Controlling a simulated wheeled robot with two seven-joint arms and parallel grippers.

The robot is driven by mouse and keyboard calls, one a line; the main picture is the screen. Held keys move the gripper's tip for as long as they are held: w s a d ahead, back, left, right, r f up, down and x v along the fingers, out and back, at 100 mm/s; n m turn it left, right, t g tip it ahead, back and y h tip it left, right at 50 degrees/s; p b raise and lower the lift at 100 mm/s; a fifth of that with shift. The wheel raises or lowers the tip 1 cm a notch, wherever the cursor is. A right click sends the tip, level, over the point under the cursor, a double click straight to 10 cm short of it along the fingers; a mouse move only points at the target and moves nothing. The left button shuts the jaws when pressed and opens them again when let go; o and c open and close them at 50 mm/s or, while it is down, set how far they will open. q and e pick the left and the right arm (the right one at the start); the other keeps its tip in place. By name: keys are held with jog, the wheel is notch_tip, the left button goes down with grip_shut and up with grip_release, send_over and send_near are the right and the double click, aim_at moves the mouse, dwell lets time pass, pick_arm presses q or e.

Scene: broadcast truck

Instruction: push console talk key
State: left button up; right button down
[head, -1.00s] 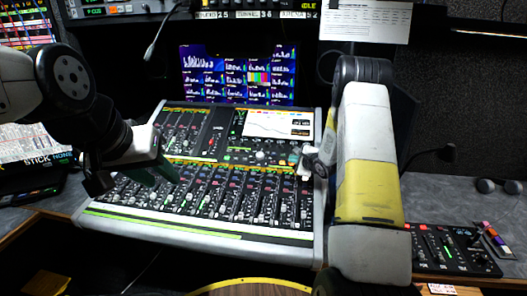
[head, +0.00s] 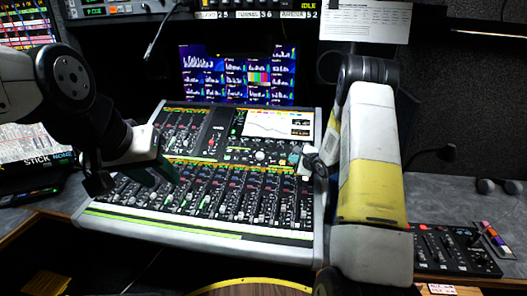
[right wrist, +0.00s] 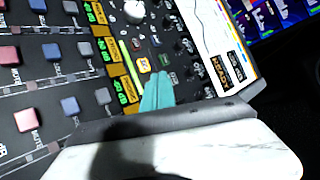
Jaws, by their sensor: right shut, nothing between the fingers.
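The console (head: 190,233) is a sloped grey mixing desk with rows of faders, lit buttons and a small bright screen. My right gripper (head: 295,158) is at the console's right edge, below that screen. In the right wrist view its teal fingertips (right wrist: 157,92) are shut and empty, pointing at a cluster of small keys. An orange lit key (right wrist: 143,66) lies just beyond the tips, with a green key (right wrist: 164,60) beside it. I cannot tell which is the talk key, or whether the tips touch the panel. My left gripper (head: 164,172) hangs over the console's left part; its finger gap is unclear.
A multi-view monitor (head: 238,75) stands behind the console. A gooseneck microphone (head: 160,35) hangs above it. A small black control panel (head: 452,250) lies on the grey desk at right. A newspaper (head: 35,143) is at left.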

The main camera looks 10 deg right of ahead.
jog(key=shift+s+r, duration=0.2)
jog(key=shift+r, duration=0.2)
notch_tip(320, 180, up, 6)
jog(key=s, duration=0.2)
jog(key=shift+a+f, duration=0.2)
jog(key=shift+a, duration=0.2)
